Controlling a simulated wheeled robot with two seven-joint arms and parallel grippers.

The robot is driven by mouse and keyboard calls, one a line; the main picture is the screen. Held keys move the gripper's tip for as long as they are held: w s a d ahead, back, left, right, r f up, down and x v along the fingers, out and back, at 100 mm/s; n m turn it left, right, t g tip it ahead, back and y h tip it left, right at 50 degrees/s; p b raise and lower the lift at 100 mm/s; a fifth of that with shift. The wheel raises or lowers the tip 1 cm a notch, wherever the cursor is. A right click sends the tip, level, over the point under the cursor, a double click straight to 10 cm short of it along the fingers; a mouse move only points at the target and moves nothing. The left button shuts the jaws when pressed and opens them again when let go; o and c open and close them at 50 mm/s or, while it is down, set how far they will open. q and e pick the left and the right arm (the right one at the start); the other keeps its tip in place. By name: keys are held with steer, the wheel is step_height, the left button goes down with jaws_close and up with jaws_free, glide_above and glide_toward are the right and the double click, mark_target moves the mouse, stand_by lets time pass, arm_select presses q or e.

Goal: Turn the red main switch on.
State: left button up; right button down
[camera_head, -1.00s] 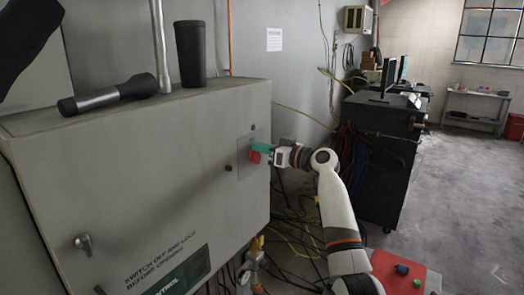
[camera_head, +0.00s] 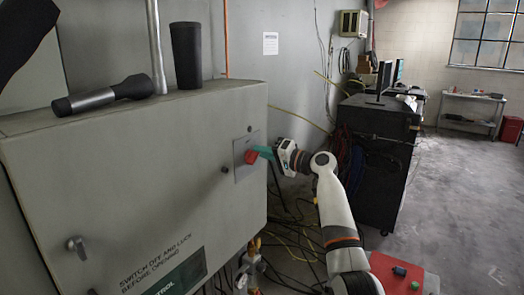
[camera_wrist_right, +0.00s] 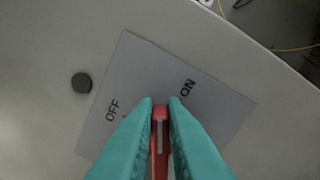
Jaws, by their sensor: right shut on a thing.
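The red main switch (camera_head: 251,157) sits on a small plate (camera_head: 243,171) near the right edge of the grey cabinet's front. My right gripper (camera_head: 262,153), with teal fingers, is shut on its red handle. In the right wrist view the handle (camera_wrist_right: 160,142) stands between the fingertips (camera_wrist_right: 160,108), which partly hide it. Its white line points up the picture, between the word OFF on the left and ON on the right. The plate (camera_wrist_right: 215,110) looks tilted there. My left gripper is not seen.
The grey cabinet (camera_head: 130,150) has a round black knob beside the plate. A flashlight (camera_head: 100,97) and a dark tumbler (camera_head: 187,55) stand or lie on its top. Cables hang below and right. A red box with buttons (camera_head: 400,272) is at lower right.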

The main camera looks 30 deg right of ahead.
steer(key=shift+d+f+m+p, duration=0.1)
steer(key=shift+f+m+p, duration=0.2)
steer(key=shift+m, duration=0.65)
steer(key=shift+f+m+p, duration=0.15)
steer(key=shift+m+p, duration=0.1)
steer(key=shift+m, duration=0.65)
steer(key=shift+d+f+m+p, duration=0.1)
steer(key=shift+f+m+p, duration=0.2)
steer(key=shift+m, duration=0.65)
steer(key=c, duration=1.5)
jaws_free()
